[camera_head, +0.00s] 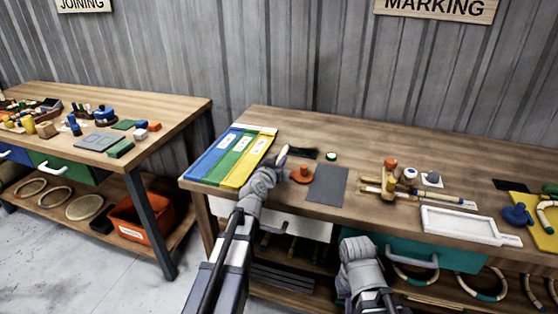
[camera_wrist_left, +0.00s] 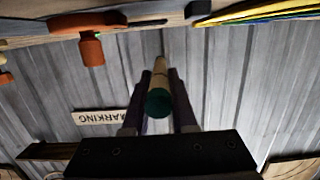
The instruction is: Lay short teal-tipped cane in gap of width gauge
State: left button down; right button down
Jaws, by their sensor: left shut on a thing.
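My left gripper (camera_head: 276,165) is shut on a short light cane (camera_head: 283,154) and holds it above the left part of the marking bench. In the left wrist view the cane (camera_wrist_left: 158,88) sits between the two dark fingers, with its teal tip (camera_wrist_left: 158,103) facing the camera. The far end is hard to make out. A wooden fixture (camera_head: 384,190) with light rods stands on the bench to the right; I cannot tell whether it is the width gauge. My right gripper (camera_head: 358,248) is low at the bench's front edge, and its fingers cannot be made out.
Blue, green and yellow strips (camera_head: 236,157) lie at the bench's left end. An orange tool (camera_head: 301,174), a dark grey mat (camera_head: 328,184) and a white tray (camera_head: 459,226) are further right. A second bench (camera_head: 172,111) stands left. The bench's back middle is clear.

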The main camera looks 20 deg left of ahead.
aim_at(271, 193)
pick_arm(q)
jog(key=shift+f+b, duration=2.35)
jog(key=shift+f, duration=0.4)
jog(key=c, duration=0.6)
grip_release()
jog(key=shift+c, duration=0.2)
jog(key=shift+s+r, duration=0.1)
jog(key=s, duration=0.5)
jog(key=s+r+p, duration=0.1)
jog(key=s, duration=0.1)
jog(key=shift+s+a, duration=0.15)
jog(key=shift+s, duration=0.15)
